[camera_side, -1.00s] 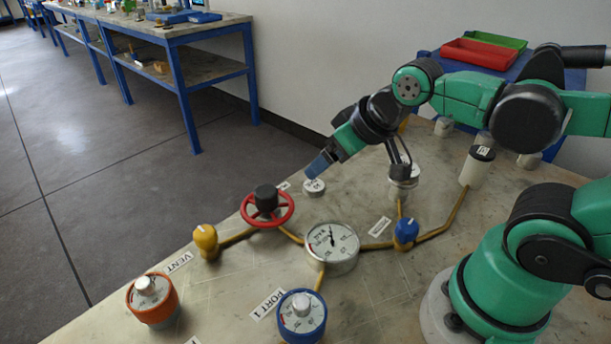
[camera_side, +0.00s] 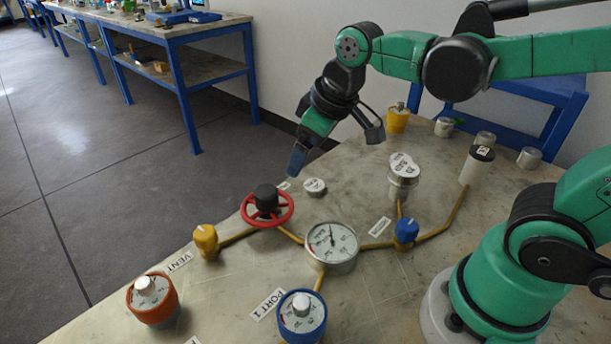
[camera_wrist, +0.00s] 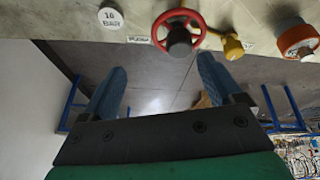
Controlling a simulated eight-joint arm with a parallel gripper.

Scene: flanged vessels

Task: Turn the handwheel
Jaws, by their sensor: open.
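The red handwheel (camera_side: 284,213) with a dark hub stands on the stone-topped table, joined to yellow-brown pipes. In the wrist view the handwheel (camera_wrist: 201,31) is at the top, beyond and between my two blue fingers. My gripper (camera_side: 297,160) is above and slightly right of the handwheel in the side view, tilted down, apart from it. In the wrist view my gripper (camera_wrist: 168,85) is open, with nothing between its fingers.
A pressure gauge (camera_side: 331,246) stands right of the handwheel. A yellow knob (camera_side: 206,240) is to its left and a blue knob (camera_side: 406,231) to the right. A small white-topped disc (camera_side: 315,187) lies behind. Orange (camera_side: 152,299) and blue-ringed (camera_side: 302,316) vessels stand in front.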

